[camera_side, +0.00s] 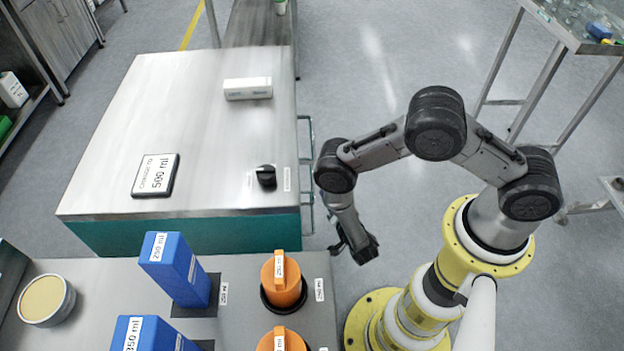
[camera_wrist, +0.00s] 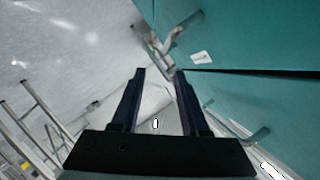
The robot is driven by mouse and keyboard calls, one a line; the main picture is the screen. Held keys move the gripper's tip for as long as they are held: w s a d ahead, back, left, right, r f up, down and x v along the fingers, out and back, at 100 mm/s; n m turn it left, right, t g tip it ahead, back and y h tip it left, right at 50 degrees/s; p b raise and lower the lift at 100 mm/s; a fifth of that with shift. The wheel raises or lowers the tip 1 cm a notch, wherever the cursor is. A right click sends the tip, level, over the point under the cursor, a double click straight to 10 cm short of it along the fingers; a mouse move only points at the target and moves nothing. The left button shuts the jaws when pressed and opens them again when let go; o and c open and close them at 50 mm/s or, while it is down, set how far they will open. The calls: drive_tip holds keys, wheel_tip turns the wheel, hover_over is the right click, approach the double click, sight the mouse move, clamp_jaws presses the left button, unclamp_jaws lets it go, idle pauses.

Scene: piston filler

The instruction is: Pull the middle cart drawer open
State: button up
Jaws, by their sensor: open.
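The cart (camera_side: 180,236) has a steel top and teal body. Its handles stick out on the right side in the side view, one of them a grey bar handle (camera_side: 312,140). In the wrist view, teal drawer fronts (camera_wrist: 240,40) fill the right, with a dark gap between two of them. One handle (camera_wrist: 178,33) shows beyond the fingertips and another handle (camera_wrist: 250,136) lies to the right of the fingers. My gripper (camera_side: 336,247) is beside the cart's near right corner. In the wrist view my gripper (camera_wrist: 160,72) is open, with nothing between its fingers. I cannot tell which drawer is the middle one.
Blue blocks (camera_side: 176,268) and orange pieces (camera_side: 283,280) stand on the near bench. Clear floor (camera_side: 390,60) lies right of the cart.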

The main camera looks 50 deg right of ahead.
drive_tip(key=w+d+f, duration=0.1)
drive_tip(key=w, duration=0.2)
drive_tip(key=w+d+f+m+t, duration=0.1)
drive_tip(key=w, duration=0.3)
drive_tip(key=w+d+f+m, duration=0.1)
drive_tip(key=w+d, duration=0.1)
drive_tip(key=w, duration=0.2)
drive_tip(key=shift+d+f, duration=0.1)
drive_tip(key=shift+f, duration=0.3)
clamp_jaws()
idle(1.4)
